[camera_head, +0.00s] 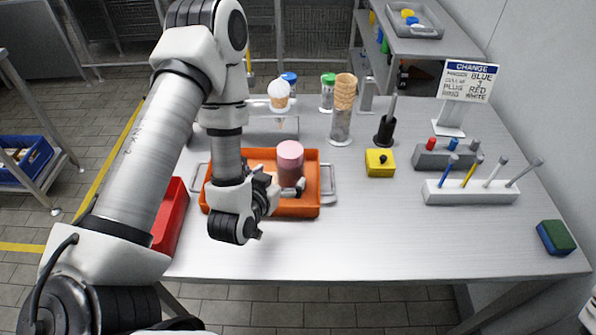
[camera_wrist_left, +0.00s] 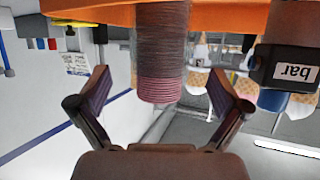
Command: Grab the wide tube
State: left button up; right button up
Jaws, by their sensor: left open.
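The wide tube (camera_head: 290,160) is a pink upright cylinder standing in the orange tray (camera_head: 309,211). In the left wrist view the picture is upside down, and the tube (camera_wrist_left: 162,60) shows a greyish part and a pink banded end. My left gripper (camera_head: 287,190) is low over the tray, close in front of the tube, and partly hidden by my wrist. In the left wrist view its open fingers (camera_wrist_left: 160,88) appear on either side of the tube with gaps. Nothing is held. My right gripper is not in view.
A dark item labelled "bar" (camera_wrist_left: 292,70) is near the tube. A red bin (camera_head: 172,218) stands left of the tray. A cone stack (camera_head: 345,92), black holder (camera_head: 385,131) and yellow box (camera_head: 380,163) stand right and behind.

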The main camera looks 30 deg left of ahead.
pick_arm(q)
jog(key=b, duration=0.4)
jog(key=shift+w+f, duration=0.35)
jog(key=shift+w, duration=0.05)
jog(key=shift+w+f, duration=0.1)
jog(key=shift+w, duration=0.15)
jog(key=shift+w+a+f+b, duration=0.15)
jog(key=shift+w+f+b, duration=0.15)
jog(key=shift+w+b, duration=0.35)
jog(key=x, duration=0.3)
jog(key=shift+w+a+r, duration=0.15)
jog(key=shift+w+r, duration=0.05)
jog(key=shift+r, duration=0.05)
jog(key=shift+w+f, duration=0.15)
jog(key=shift+w, duration=0.05)
jog(key=c, duration=1.2)
